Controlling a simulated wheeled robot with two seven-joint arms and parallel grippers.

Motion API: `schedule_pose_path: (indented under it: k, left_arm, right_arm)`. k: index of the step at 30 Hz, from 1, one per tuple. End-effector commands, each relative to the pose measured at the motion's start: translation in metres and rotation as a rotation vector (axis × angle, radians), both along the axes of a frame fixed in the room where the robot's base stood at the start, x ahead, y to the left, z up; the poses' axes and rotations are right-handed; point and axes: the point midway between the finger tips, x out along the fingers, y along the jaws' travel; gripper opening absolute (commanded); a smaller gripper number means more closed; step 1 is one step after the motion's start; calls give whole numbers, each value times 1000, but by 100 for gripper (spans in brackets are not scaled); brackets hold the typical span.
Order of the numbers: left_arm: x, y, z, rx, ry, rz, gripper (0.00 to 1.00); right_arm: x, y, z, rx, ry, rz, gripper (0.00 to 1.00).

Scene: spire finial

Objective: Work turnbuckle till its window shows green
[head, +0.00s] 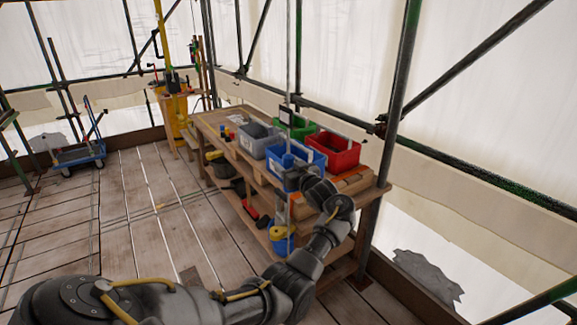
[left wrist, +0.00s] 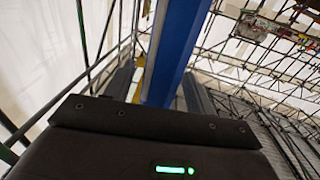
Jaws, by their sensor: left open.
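A thin upright rod (head: 291,60) stands in front of the bench in the head view, with a small dark-edged pale box (head: 287,116) on it. A blue part (head: 288,160) on this line, likely the turnbuckle body, is beside my left gripper (head: 293,172). In the left wrist view a long blue bar (left wrist: 178,45) runs between the two dark fingers of my left gripper (left wrist: 160,88). The fingers stand apart around it; whether either touches it I cannot tell. No green window can be made out on the blue part. My right gripper is not in view.
A wooden bench (head: 215,122) carries grey (head: 258,140), green (head: 296,127), blue and red (head: 335,152) bins close behind the rod. Scaffold poles (head: 398,90) stand at right. A blue trolley (head: 80,154) is far left. The plank floor (head: 150,215) is open.

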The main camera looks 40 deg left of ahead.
Motion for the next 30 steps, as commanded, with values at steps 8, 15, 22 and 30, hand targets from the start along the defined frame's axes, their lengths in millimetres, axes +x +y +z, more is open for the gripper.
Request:
schedule_pose_path:
  k: [8,15,22,30]
  left_arm:
    - [-16,-42,-4,-3,-4,-3,55]
    - [-32,-82,-3,-2,-2,-2,55]
    - [-39,-97,-1,0,0,0,55]
    - [-39,-98,0,0,0,0,55]
  right_arm:
    - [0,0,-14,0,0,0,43]
    - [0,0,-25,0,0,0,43]
    - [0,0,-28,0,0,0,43]
    - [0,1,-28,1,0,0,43]
